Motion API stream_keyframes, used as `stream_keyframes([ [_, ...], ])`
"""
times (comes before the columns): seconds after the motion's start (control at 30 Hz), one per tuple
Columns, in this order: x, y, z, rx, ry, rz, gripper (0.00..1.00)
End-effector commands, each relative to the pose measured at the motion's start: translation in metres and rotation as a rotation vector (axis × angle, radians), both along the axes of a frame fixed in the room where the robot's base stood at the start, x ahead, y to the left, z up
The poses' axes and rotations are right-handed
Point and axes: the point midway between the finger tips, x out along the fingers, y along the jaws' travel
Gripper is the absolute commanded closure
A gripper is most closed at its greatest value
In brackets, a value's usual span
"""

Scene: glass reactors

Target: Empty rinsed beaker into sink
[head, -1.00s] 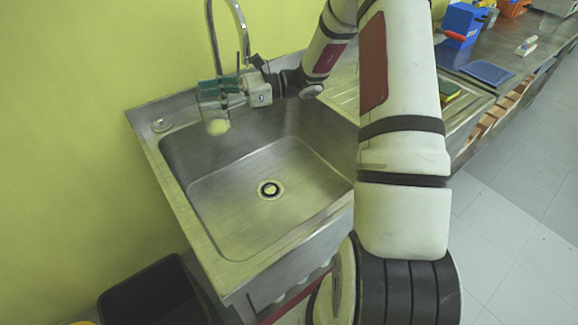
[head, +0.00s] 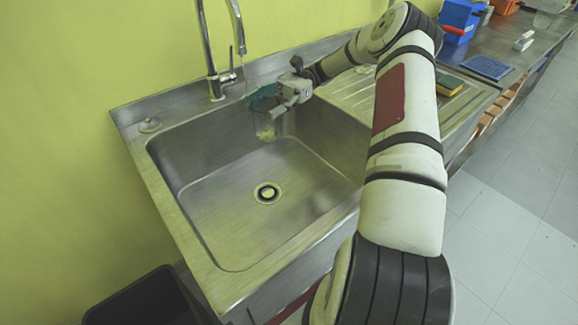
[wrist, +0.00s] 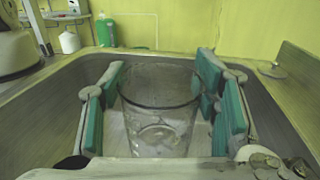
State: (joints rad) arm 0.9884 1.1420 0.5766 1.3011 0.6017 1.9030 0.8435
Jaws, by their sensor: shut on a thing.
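The clear glass beaker (head: 265,127) is between the green finger pads of my gripper (head: 265,99), at the back right of the sink basin. The sink (head: 230,190) is a steel basin with a round drain (head: 267,193). In the wrist view the beaker (wrist: 158,110) stands between the pads of my gripper (wrist: 160,105), with its rim facing up and slightly toward the camera. My gripper is shut on the beaker. The beaker looks close to upright. I cannot tell how much liquid is in it.
A tall faucet (head: 213,60) stands behind the sink, left of my gripper. A ribbed drainboard (head: 350,95) with a sponge (head: 448,85) lies to the right. A black bin (head: 150,297) stands at the front left. The basin floor is clear.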

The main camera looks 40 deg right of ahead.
Motion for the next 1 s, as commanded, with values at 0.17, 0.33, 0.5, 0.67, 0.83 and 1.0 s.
stream_keyframes([
  [0.17,-0.006,-0.027,-0.018,0.002,-0.003,0.035,0.89],
  [0.33,-0.011,-0.041,-0.025,0.001,-0.002,0.052,0.89],
  [0.5,-0.013,-0.046,-0.027,0.000,-0.002,0.057,0.89],
  [0.67,-0.013,-0.046,-0.027,0.000,-0.001,0.057,0.89],
  [0.83,-0.014,-0.044,-0.028,-0.009,-0.008,0.059,0.89],
  [1.0,-0.018,-0.040,-0.033,-0.036,-0.044,0.062,0.89],
])
